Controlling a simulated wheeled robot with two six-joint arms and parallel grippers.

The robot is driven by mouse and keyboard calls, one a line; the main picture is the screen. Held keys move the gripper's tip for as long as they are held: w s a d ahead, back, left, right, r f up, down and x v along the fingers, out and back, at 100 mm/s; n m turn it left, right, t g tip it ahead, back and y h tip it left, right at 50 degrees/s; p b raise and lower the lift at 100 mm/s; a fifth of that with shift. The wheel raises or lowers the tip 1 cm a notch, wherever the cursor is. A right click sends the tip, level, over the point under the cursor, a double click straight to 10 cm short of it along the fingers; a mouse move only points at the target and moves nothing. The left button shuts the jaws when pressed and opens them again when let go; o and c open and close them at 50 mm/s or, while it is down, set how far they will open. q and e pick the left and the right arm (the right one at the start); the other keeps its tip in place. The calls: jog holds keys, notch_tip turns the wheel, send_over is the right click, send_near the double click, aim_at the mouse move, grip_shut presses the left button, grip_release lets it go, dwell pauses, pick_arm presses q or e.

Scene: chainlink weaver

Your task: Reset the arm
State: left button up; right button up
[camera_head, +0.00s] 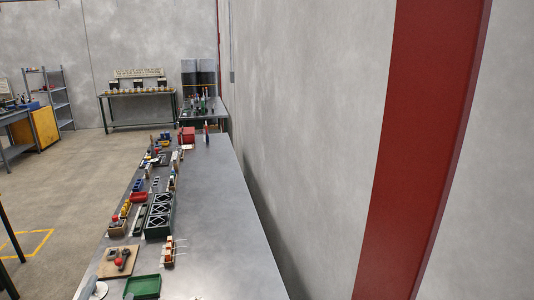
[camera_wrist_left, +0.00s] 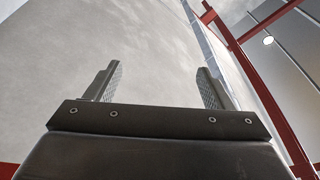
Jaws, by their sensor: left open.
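My left gripper (camera_wrist_left: 158,66) shows in the left wrist view. Its two dark, ridged fingers stand wide apart with nothing between them. Beyond the fingers are a plain grey wall, red beams and part of the ceiling, so no table or object is near the fingertips in that view. In the head view I cannot clearly make out either gripper. My right gripper is in neither view.
A long grey workbench (camera_head: 222,215) runs away along the grey wall (camera_head: 300,110). Its left side holds a dark green crate (camera_head: 160,216), a green tray (camera_head: 143,287), a wooden board (camera_head: 112,264) and small parts. Its right side is bare. A red column (camera_head: 420,150) stands at the right.

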pick_arm(q)
jog(key=s+a+f+n+g+y, duration=0.2)
jog(key=s+f+n+g+y, duration=0.1)
jog(key=s+f+n+g, duration=0.3)
jog(key=s+a+f+n+g+y, duration=0.2)
jog(key=s+a+f+n+g, duration=0.15)
jog(key=s+f, duration=0.3)
jog(key=s+d+f+n+g+h, duration=0.1)
jog(key=s+d+f+g+h, duration=0.2)
jog(key=s, duration=0.5)
jog(key=s+d+f+n+g+h, duration=0.1)
jog(key=s+d+f+g+h, duration=0.15)
jog(key=s+d+g, duration=0.45)
notch_tip(320, 180, down, 31)
jog(key=a+t+b, duration=0.1)
jog(key=a+b, duration=0.2)
jog(key=b, duration=0.4)
jog(key=s+f+b, duration=0.3)
jog(key=s+f, duration=0.4)
jog(key=f, duration=0.4)
jog(key=s+d+f+g+b, duration=0.1)
jog(key=s+f+b, duration=0.2)
jog(key=s+f, duration=0.5)
notch_tip(320, 180, down, 4)
jog(key=shift+s+d+f+b, duration=0.25)
jog(key=shift+s+b, duration=0.05)
jog(key=shift+b, duration=0.05)
